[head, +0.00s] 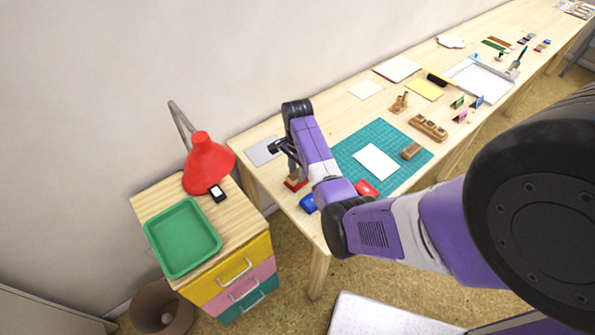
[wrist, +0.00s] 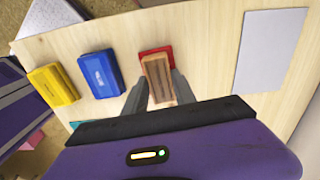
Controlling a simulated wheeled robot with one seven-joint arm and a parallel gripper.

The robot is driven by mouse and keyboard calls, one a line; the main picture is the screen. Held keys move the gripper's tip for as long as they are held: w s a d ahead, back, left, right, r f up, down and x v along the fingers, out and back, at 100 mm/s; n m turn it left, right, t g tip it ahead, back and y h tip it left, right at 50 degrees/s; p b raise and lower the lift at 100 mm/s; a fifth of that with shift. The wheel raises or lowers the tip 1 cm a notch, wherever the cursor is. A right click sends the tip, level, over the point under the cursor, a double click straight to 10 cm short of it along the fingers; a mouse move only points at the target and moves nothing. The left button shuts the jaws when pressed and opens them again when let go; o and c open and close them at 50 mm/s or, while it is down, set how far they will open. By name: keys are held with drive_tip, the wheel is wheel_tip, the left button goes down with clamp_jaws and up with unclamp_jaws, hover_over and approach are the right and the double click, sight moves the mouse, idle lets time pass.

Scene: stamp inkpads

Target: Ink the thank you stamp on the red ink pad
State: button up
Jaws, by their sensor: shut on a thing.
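My gripper (wrist: 159,92) is shut on a wooden stamp (wrist: 158,77), with a finger on each side of it. In the head view my gripper (head: 291,167) points down at the near left end of the table. The red ink pad (wrist: 144,53) lies directly under the stamp, which hides much of it. In the head view the red ink pad (head: 296,186) shows as a red edge below the stamp. I cannot tell whether the stamp touches the pad. Its lettering cannot be read.
A blue pad (wrist: 101,73) and a yellow pad (wrist: 53,85) lie left of the red one. A grey sheet (wrist: 270,50) lies right. In the head view a green mat (head: 360,143) bears white paper (head: 377,161) and another wooden stamp (head: 411,151). A red lamp (head: 207,158) stands left.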

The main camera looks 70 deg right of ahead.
drive_tip(key=shift+r+p, duration=0.6)
drive_tip(key=shift+p, duration=0.15)
drive_tip(key=shift+r+p, duration=0.8)
drive_tip(key=shift+r, duration=1.9)
